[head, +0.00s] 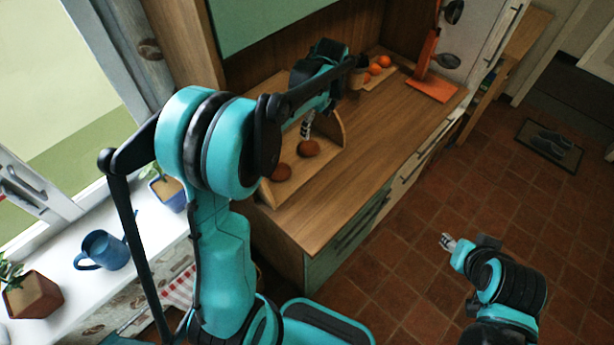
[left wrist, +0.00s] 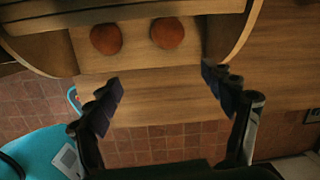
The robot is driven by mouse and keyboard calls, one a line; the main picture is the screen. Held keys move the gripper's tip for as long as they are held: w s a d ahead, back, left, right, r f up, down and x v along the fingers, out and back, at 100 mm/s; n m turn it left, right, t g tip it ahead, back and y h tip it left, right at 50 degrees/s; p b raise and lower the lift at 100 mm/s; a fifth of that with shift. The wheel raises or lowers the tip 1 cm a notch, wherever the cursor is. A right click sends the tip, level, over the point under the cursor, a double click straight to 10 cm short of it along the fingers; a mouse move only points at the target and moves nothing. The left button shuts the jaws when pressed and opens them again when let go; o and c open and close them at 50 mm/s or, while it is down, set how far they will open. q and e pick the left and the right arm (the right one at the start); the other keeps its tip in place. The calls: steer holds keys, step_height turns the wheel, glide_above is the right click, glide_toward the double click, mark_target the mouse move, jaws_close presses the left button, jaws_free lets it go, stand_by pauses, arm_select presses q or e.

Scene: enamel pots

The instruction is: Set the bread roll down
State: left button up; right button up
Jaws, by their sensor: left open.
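Two round brown bread rolls lie side by side in a wooden holder with curved end walls (head: 338,124) on the counter. One roll (head: 308,148) is just below my left gripper (head: 307,127) in the head view; the other roll (head: 281,172) is nearer the front left. In the left wrist view the rolls (left wrist: 106,38) and (left wrist: 167,32) rest on the wood, beyond the fingertips. My left gripper (left wrist: 164,86) is open, with nothing between its fingers. My right gripper (head: 447,241) hangs over the tiled floor, away from the counter; its jaw opening is too small to tell.
The wooden counter (head: 385,118) is clear to the right of the holder. Oranges (head: 376,68) lie on a board at the back, near a dark cup. An orange stand (head: 430,75) with hanging utensils is at the far right. A blue watering can (head: 104,250) stands on the windowsill.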

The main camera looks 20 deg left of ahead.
arm_select(q)
steer(key=s+d+r+n+t, duration=0.35)
steer(key=s+r+n, duration=0.25)
steer(key=s+n, duration=0.4)
steer(key=s+d+f+n+t+h, duration=0.1)
steer(key=s+d+n, duration=0.3)
steer(key=s+n, duration=0.6)
steer(key=s+f+t, duration=0.1)
steer(key=s, duration=0.2)
steer(key=shift+t+h, duration=0.3)
steer(key=shift+t, duration=0.05)
steer(key=shift+f, duration=0.1)
step_height(320, 180, down, 7)
steer(key=b, duration=0.7)
steer(key=shift+f, duration=0.15)
steer(key=shift+c, duration=0.2)
